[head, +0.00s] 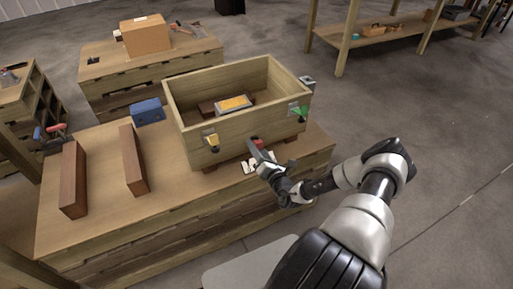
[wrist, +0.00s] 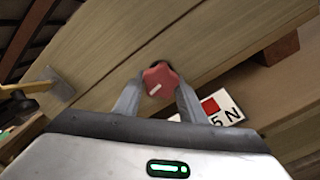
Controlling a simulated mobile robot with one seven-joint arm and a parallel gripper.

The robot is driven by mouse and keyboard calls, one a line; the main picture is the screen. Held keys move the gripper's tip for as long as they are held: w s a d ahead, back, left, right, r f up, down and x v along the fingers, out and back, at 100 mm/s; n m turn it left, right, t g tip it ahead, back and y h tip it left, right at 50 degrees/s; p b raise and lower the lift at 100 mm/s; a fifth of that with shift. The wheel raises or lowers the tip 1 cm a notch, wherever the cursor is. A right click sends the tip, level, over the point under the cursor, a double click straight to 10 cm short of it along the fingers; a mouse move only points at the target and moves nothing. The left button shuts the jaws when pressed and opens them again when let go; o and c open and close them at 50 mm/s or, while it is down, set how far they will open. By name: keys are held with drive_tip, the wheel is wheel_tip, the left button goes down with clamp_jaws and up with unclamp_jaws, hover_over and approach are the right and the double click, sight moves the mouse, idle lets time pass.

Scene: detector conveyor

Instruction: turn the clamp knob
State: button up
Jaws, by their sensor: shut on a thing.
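The clamp knob (wrist: 161,79) is a red, lobed knob with a white mark, on the front wall of an open wooden box. In the wrist view my gripper (wrist: 160,92) has a finger on each side of it and is shut on it. In the head view my gripper (head: 257,150) reaches the lower front wall of the wooden box (head: 240,151), and only a bit of red shows there. A white label (wrist: 222,108) with a red square and part of some lettering lies just right of the knob in the wrist view.
A yellow-handled clamp (head: 212,140) and a green one (head: 300,111) are on the box front. An orange-topped block (head: 234,103) lies inside the box. A blue box (head: 148,112) and two brown boards (head: 74,180) stand on the workbench (head: 108,218) to the left.

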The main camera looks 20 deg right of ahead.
drive_tip(key=o, duration=1.1)
drive_tip(key=shift+c, duration=0.2)
drive_tip(key=shift+s, duration=0.15)
drive_tip(key=s+p, duration=0.2)
drive_tip(key=s, duration=1.5)
drive_tip(key=shift+d, duration=0.3)
drive_tip(key=shift+s, duration=0.1)
